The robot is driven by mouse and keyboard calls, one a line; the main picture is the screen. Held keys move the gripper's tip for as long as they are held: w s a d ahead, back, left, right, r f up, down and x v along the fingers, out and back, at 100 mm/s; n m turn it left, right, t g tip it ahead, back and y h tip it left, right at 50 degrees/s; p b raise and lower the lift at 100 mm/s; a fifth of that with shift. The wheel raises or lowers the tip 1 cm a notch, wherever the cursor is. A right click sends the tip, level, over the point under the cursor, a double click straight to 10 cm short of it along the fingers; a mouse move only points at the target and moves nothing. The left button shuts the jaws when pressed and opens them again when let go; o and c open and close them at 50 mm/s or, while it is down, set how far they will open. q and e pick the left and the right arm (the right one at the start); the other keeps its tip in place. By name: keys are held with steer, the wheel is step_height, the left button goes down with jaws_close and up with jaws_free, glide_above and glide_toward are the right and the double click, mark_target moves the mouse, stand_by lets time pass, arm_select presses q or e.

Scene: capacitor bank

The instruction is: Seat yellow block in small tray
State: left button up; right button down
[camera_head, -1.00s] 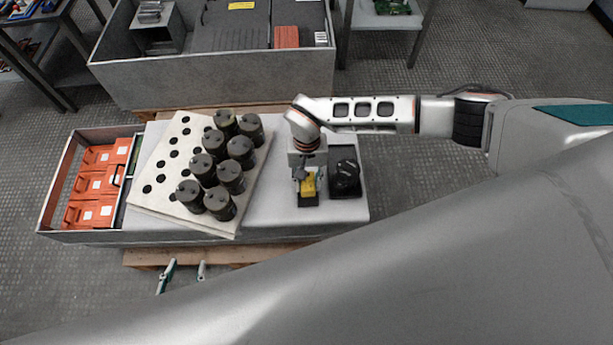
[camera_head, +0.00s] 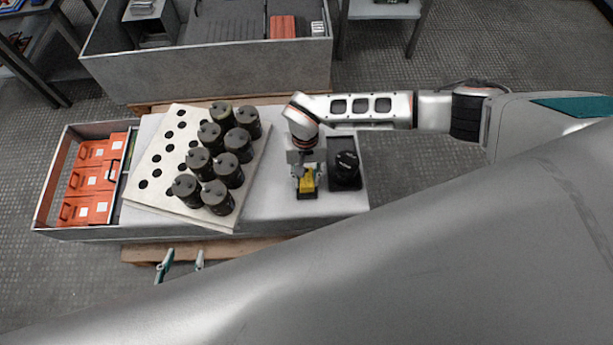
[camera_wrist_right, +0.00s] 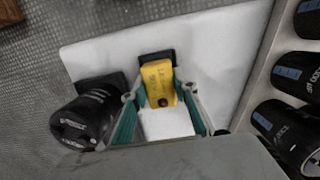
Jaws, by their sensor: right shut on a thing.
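The yellow block (camera_head: 307,183) is between the fingers of my right gripper (camera_head: 306,177), which is shut on it. In the right wrist view the yellow block (camera_wrist_right: 158,83) is between the teal fingertips, with a dark hole near its lower end. The small black tray (camera_head: 307,196) lies under the block on the pale tabletop; a dark edge of the tray (camera_wrist_right: 157,56) shows beyond the block. I cannot tell whether the block rests fully inside it. My left gripper (camera_head: 181,264) is at the table's front edge, its fingers apart and empty.
A black tray holding a black cylinder (camera_head: 346,168) stands just right of the small tray. A tilted perforated board (camera_head: 160,160) with several dark capacitors is to the left. An orange-block bin (camera_head: 48,180) is at far left. Tabletop between board and tray is clear.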

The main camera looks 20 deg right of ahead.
arm_select(q)
steer(key=shift+s+f, duration=0.15)
steer(key=shift+s, duration=0.1)
steer(key=shift+w+r, duration=0.35)
steer(key=shift+w, duration=0.2)
steer(key=shift+s+f, duration=0.15)
steer(key=shift+f, duration=0.05)
arm_select(e)
steer(key=shift+f, duration=0.25)
arm_select(q)
steer(key=shift+s+f, duration=0.55)
steer(key=shift+s, duration=0.05)
arm_select(e)
steer(key=shift+f, duration=0.4)
arm_select(q)
steer(key=shift+w+r, duration=0.1)
steer(key=shift+w, duration=0.1)
steer(key=shift+w+r+b, duration=0.15)
steer(key=shift+w+b, duration=0.1)
steer(key=shift+b, duration=0.05)
